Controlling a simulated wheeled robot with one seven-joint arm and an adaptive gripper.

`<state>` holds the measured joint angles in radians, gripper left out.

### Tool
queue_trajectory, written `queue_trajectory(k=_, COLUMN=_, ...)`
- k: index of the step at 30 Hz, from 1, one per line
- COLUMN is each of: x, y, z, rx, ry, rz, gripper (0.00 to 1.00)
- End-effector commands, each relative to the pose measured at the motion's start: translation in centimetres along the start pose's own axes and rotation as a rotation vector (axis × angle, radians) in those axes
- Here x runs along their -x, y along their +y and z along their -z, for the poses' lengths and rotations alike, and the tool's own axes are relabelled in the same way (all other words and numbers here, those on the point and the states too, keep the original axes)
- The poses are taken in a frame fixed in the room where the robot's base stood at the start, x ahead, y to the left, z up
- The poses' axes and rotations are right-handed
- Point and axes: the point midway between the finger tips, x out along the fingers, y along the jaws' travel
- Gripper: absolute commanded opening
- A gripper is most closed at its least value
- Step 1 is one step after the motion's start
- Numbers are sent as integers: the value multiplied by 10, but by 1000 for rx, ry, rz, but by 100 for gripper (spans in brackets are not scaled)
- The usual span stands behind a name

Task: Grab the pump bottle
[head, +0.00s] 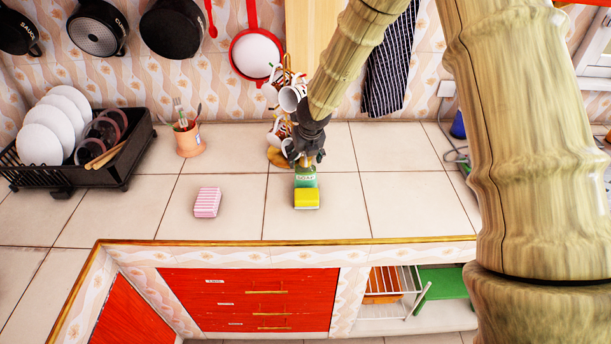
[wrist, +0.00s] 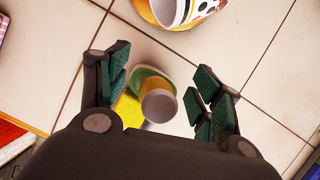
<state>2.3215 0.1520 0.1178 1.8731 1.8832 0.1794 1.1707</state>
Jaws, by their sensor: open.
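The pump bottle (head: 306,178) stands on the tiled counter, a green body with a pale label showing below my gripper in the head view. Its upper part is hidden there by the gripper. In the wrist view I look down on the bottle (wrist: 158,103), with a grey round top over a yellowish part and a green body. My gripper (head: 305,158) is directly above and around its top. In the wrist view my gripper (wrist: 163,92) is open, one dark-green padded finger on each side of the bottle, with gaps visible.
A yellow sponge (head: 307,199) lies right in front of the bottle. Mugs on a stand (head: 291,98) are close behind; one mug (wrist: 175,8) shows in the wrist view. A pink striped sponge (head: 207,202), utensil cup (head: 188,140) and dish rack (head: 95,173) are left.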

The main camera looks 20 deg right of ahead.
Motion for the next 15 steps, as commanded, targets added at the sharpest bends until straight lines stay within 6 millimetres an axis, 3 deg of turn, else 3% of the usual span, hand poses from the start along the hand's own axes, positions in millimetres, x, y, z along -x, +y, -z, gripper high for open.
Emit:
queue_trajectory(k=4, x=0, y=0, z=0, rx=0, ry=0, rz=0, gripper=64)
queue_trajectory(k=15, x=0, y=0, z=0, rx=0, ry=0, rz=1, gripper=0)
